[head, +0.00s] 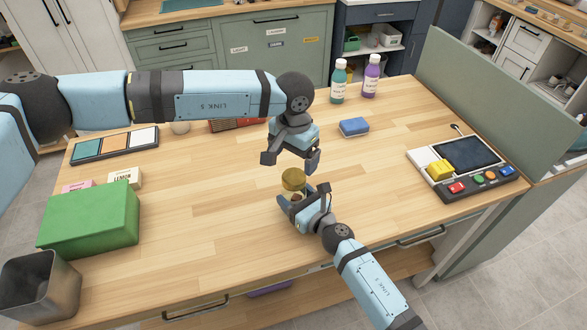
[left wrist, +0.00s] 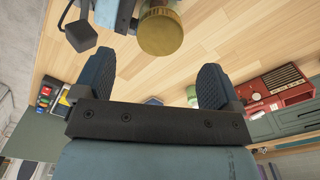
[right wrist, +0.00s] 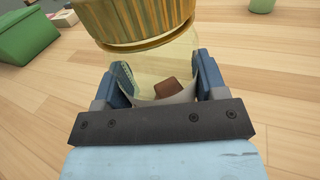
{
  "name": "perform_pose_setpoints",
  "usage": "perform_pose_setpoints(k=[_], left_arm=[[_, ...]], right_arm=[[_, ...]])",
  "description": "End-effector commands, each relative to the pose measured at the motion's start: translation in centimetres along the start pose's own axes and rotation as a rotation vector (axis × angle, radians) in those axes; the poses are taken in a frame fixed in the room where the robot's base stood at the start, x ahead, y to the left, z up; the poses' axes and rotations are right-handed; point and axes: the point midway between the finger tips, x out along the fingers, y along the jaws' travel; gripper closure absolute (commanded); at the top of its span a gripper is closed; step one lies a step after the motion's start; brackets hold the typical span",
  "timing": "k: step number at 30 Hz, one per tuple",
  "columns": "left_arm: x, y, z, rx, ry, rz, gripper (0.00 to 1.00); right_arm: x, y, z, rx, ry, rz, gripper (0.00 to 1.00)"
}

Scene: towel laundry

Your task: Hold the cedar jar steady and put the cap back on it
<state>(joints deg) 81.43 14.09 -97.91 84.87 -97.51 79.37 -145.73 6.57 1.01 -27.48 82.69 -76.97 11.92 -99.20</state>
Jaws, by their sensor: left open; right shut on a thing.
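The cedar jar (right wrist: 150,66) is clear glass with a brown piece (right wrist: 166,89) inside. It stands near the middle front of the table. The ribbed gold cap (head: 293,177) is on top of the jar's mouth; it fills the top of the right wrist view (right wrist: 140,22). I cannot tell whether it is fully tightened. My right gripper (head: 304,197) is shut around the jar's glass body, below the cap. My left gripper (head: 290,161) is open and empty, above and behind the cap. In the left wrist view the cap (left wrist: 161,34) lies beyond the fingertips, apart from them.
A green box (head: 90,220) and a metal bin (head: 40,285) stand at the left. A blue sponge (head: 354,127), a teal bottle (head: 339,82) and a purple bottle (head: 371,77) are at the back. A button panel (head: 465,165) is at the right. Table around the jar is clear.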

Motion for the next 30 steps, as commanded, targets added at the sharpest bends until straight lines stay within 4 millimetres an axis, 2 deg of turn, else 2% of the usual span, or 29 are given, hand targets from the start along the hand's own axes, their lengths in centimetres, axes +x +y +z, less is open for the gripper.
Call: perform_pose_setpoints(k=[3,9,21,22,25,30], left_arm=[[-2.6,-0.1,0.0,0.0,0.003,-0.001,0.1],[-5.2,0.0,0.0,-0.001,0.002,-0.001,0.1],[-5.9,0.0,0.0,0.0,0.0,0.0,0.1],[-5.9,0.0,0.0,0.0,0.0,0.0,0.1],[-5.9,0.0,0.0,0.0,0.0,0.0,0.1],[-5.9,0.0,0.0,0.0,0.0,0.0,0.1]], right_arm=[[0.0,0.0,-0.1,0.0,0.001,0.0,1.0],[0.0,0.0,-0.1,0.001,0.001,0.0,1.0],[0.0,0.0,-0.1,0.001,0.001,0.0,1.0],[0.0,0.0,-0.1,0.001,0.001,0.0,0.28],[0.0,0.0,0.0,0.0,0.001,0.0,0.05],[0.0,0.0,0.0,0.0,0.0,0.0,0.05]])
